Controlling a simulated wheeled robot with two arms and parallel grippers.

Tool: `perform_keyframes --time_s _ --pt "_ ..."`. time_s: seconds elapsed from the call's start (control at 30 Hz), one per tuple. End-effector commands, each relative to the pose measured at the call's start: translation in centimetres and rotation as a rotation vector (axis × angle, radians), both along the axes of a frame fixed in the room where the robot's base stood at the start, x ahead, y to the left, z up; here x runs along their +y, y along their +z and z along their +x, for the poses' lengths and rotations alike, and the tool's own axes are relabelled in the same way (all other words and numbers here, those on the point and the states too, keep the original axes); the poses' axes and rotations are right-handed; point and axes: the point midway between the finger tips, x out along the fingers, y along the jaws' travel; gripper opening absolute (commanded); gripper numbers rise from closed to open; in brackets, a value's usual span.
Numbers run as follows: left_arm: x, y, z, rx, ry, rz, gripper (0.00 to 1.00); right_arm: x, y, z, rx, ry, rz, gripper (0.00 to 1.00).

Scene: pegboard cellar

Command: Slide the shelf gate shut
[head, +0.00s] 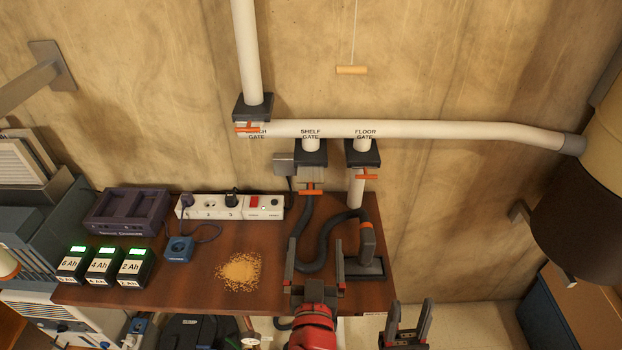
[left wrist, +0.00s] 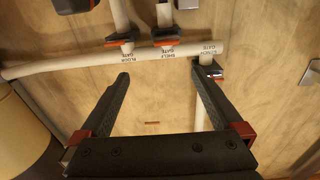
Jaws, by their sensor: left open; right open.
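The shelf gate (head: 310,153) is a dark block on the short white branch under the "SHELF GATE" label. A pale plate sticks out below it, ending in an orange handle (head: 311,192). The shelf gate also shows upside down near the top of the left wrist view (left wrist: 166,35). My left gripper (head: 314,248) is open and empty above the bench, below the handle in the head view. It also frames the left wrist view (left wrist: 162,76), with bare wall between its fingers. My right gripper (head: 413,303) is open and empty at the lower right.
The floor gate (head: 362,153) is close right of the shelf gate; the bench gate (head: 252,107) is up-left. A dark hose (head: 325,240) and brush nozzle (head: 364,267) lie near my left gripper. A power strip (head: 228,207), batteries (head: 102,265) and sawdust (head: 240,270) occupy the bench.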

Motion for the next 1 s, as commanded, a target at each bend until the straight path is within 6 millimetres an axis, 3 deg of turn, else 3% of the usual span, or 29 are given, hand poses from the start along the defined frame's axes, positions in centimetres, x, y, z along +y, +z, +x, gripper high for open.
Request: perform_keyframes --time_s 0.13,0.27,0.33,0.4,0.8,1.0 --pt "0.9 0.1 0.3 0.025 0.036 -0.018 1.00 0.0 0.2 0.0 0.000 0.000 0.000 0.50" --pt "1.0 0.0 1.8 0.025 0.040 -0.020 1.00 0.0 -0.1 0.0 0.000 0.000 0.000 0.50" --pt "1.2 0.0 3.0 0.023 0.042 -0.019 1.00 0.0 -0.3 0.0 0.000 0.000 0.000 0.50" --pt "1.1 0.5 4.4 0.028 0.041 -0.013 1.00 0.0 1.2 0.0 0.000 0.000 0.000 0.50" --pt "1.0 0.4 12.7 0.026 0.036 -0.013 1.00 0.0 4.8 0.0 0.000 0.000 0.000 0.50" --pt "1.0 0.2 15.7 0.024 0.035 -0.013 1.00 0.0 5.7 0.0 0.000 0.000 0.000 0.50"
